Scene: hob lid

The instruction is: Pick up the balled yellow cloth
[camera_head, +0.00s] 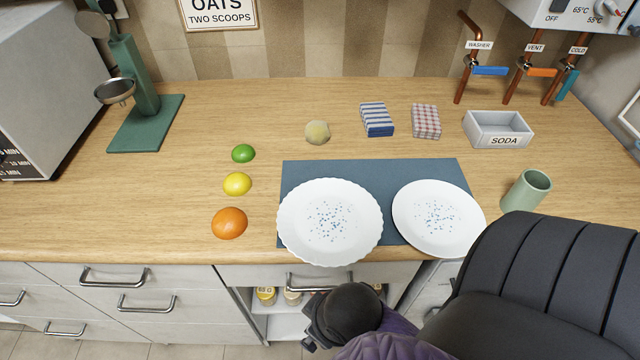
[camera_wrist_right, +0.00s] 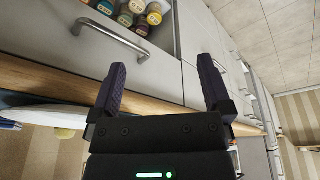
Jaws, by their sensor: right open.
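The balled yellow cloth (camera_head: 317,132) is a small pale yellow lump on the wooden counter, behind the blue-grey mat and left of the folded striped cloth. My right gripper (camera_head: 318,322) is low in front of the counter in the head view, well away from the cloth, with its fingers largely hidden by the wrist. In the right wrist view my right gripper (camera_wrist_right: 162,82) is open, with nothing between its fingers. My left gripper is not in view.
A blue-grey mat (camera_head: 388,172) bears two white plates (camera_head: 295,225) (camera_head: 470,228). An orange (camera_head: 229,223), lemon (camera_head: 237,184) and lime (camera_head: 243,153) stand left. A blue striped cloth (camera_head: 377,119), red checked cloth (camera_head: 426,121), soda tray (camera_head: 498,143) and green cup (camera_head: 526,190) stand right.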

